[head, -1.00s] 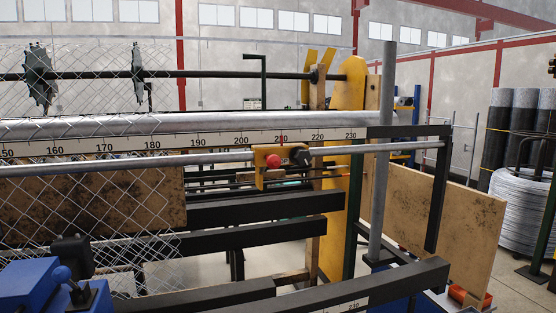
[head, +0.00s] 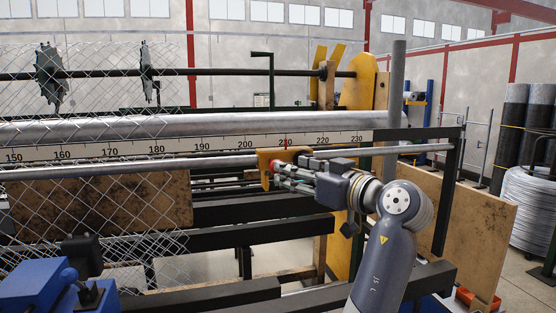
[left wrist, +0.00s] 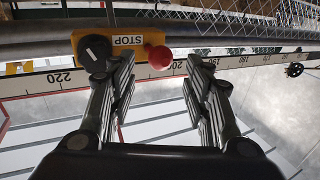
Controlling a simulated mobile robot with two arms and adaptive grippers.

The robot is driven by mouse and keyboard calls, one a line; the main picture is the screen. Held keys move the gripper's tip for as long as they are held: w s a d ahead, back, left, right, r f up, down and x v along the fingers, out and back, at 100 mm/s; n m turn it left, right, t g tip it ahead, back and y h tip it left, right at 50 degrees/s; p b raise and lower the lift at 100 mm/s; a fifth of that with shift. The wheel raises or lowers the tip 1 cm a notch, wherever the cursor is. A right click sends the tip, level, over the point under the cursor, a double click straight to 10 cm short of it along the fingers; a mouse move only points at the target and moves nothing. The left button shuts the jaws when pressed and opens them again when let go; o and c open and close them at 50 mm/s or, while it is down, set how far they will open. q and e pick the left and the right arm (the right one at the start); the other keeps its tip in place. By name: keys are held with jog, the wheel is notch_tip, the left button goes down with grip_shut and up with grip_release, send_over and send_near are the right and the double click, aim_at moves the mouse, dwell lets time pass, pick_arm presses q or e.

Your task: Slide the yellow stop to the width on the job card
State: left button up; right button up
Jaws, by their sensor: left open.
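The yellow stop (head: 265,158) sits on the metal rail under the number scale (head: 85,152). Its red pointer (head: 285,143) stands close to the 210 mark. In the left wrist view the STOP plate (left wrist: 127,40) carries a red knob (left wrist: 158,57) and a black knob (left wrist: 95,52). My left gripper (head: 281,171) is open at the stop. In the left wrist view its two fingers (left wrist: 160,72) lie either side of the red knob, with visible gaps. In the head view the gripper hides part of the stop. No job card is readable. My right gripper is not in view.
The rail (head: 130,167) runs left and right of the stop, below a thick pipe (head: 210,123). Wire mesh (head: 95,215) hangs at the left. A yellow upright plate (head: 362,85) and a grey post (head: 393,90) stand right of the stop.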

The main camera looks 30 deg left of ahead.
aim_at(288, 161)
pick_arm(q)
jog(key=p+x, duration=0.2)
jog(key=x, duration=0.3)
jog(key=shift+a+r, duration=0.1)
jog(key=shift+a, duration=0.25)
jog(key=shift+w+a, duration=0.25)
jog(key=shift+a, duration=0.15)
grip_shut()
